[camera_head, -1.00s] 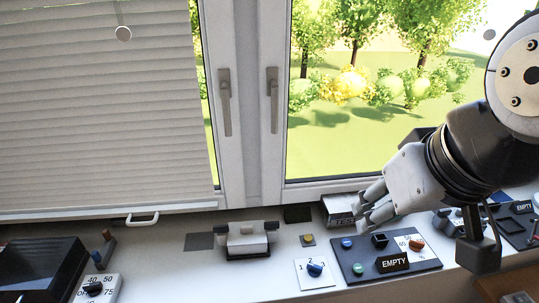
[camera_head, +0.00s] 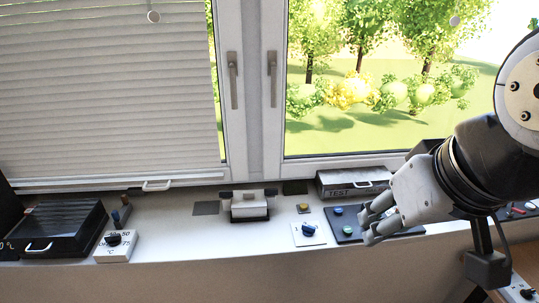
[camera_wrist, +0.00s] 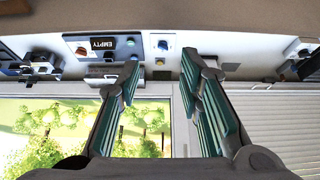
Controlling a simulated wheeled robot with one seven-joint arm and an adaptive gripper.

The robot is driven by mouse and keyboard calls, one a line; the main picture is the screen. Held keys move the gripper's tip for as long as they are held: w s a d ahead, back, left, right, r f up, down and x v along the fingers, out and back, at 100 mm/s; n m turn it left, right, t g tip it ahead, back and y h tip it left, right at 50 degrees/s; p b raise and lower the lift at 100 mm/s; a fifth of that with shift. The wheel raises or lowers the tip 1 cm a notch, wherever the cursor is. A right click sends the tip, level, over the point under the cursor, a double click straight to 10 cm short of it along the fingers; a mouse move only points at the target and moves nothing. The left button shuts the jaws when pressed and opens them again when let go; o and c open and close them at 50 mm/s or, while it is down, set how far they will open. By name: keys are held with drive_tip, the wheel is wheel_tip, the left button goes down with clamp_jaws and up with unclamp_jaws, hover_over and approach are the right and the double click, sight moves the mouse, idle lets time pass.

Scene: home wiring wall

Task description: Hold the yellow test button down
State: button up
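The yellow button also shows in the wrist view (camera_wrist: 160,61), in line with the gap between my fingers. My gripper (camera_head: 369,227) is to the right of the button in the head view, in front of the dark panel. In the wrist view my gripper (camera_wrist: 161,68) has its two fingers spread apart with nothing between them. It does not touch the button.
A white plate with a blue knob (camera_head: 308,230) lies just in front of the button. A dark panel (camera_head: 340,211) with blue and green buttons is partly hidden by my fingers. A grey clamp-like device (camera_head: 249,206) stands left. Window and blind (camera_head: 110,90) are behind.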

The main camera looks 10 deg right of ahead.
idle(0.3)
clamp_jaws()
idle(1.1)
